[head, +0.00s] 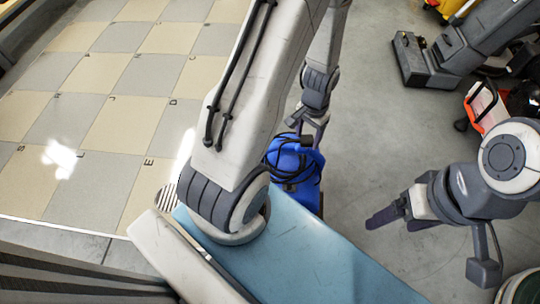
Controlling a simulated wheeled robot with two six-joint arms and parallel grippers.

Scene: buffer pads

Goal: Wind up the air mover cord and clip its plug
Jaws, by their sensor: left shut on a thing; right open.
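The blue air mover (310,165) stands on the grey floor in the middle of the head view, partly hidden behind my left arm. Its black cord (287,170) hangs in loops over its near side. My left gripper (308,137) points down at the top of the air mover and is shut on black cord there. The held part is small, and I cannot make out the plug. My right gripper (385,216) is open and empty, to the right of the air mover and apart from it, with its dark fingers pointing left.
Beige and grey checkered tiles (120,120) cover the left. A grey machine (425,65) stands at the upper right, with a yellow object (449,8) behind it. An orange and white case (484,108) is at the right edge. The concrete floor (375,130) between is clear.

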